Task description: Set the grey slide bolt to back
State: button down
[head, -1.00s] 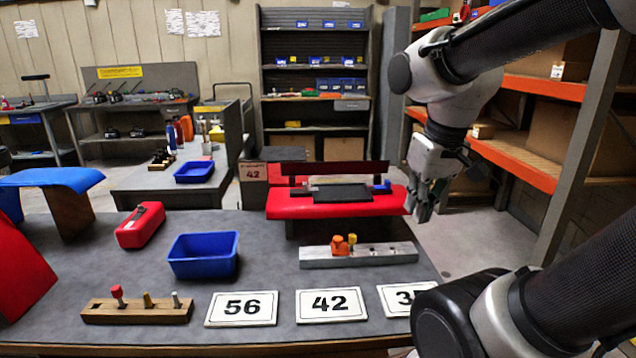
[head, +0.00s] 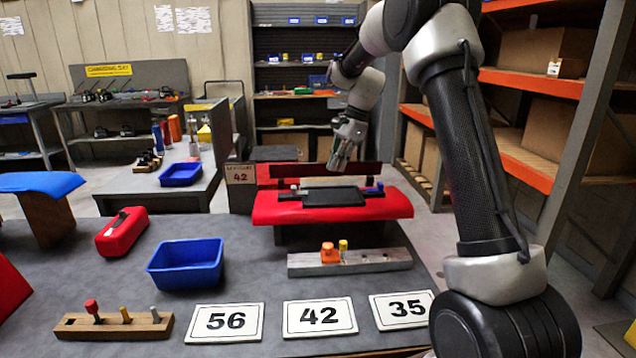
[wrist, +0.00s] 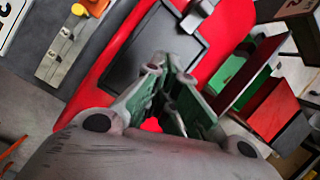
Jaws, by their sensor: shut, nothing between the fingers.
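My gripper (head: 338,164) is shut and empty, above the back of the red kart body (head: 265,210). In the wrist view the fingertips (wrist: 158,66) are over the edge of the black panel (wrist: 150,45) on that red body. A small pale grey knob (head: 293,188) stands at the left end of the black panel, and a blue knob (head: 379,185) at its right end. The pale knob may be the grey slide bolt, but its track is too small to read.
A grey rail (head: 385,260) with orange and yellow knobs lies before the kart body. A dark red upright panel (head: 265,172) stands behind it. A blue bin (head: 186,264), a red case (head: 122,232) and number cards (head: 320,317) are on the table. Orange-edged shelves (head: 530,82) stand at right.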

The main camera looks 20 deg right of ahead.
aim_at(304, 192)
jog(key=shift+w+a+r+m+y, duration=0.15)
jog(key=shift+r+m, duration=0.3)
jog(key=shift+m, duration=0.4)
jog(key=shift+w+r+m+y, duration=0.1)
jog(key=shift+w+r+m, duration=0.1)
jog(key=shift+r+m, duration=0.45)
jog(key=shift+w+a+r+m+y, duration=0.15)
jog(key=shift+r+m, duration=0.1)
jog(key=shift+m, duration=0.75)
jog(key=x, duration=1)
jog(key=shift+w+d, duration=0.1)
jog(key=shift+d, duration=0.05)
jog(key=a, duration=0.2)
jog(key=shift+w+a, duration=0.25)
jog(key=shift+a, duration=0.05)
jog(key=shift+w+a, duration=0.2)
jog(key=shift+a, duration=0.45)
jog(key=shift+a, duration=0.1)
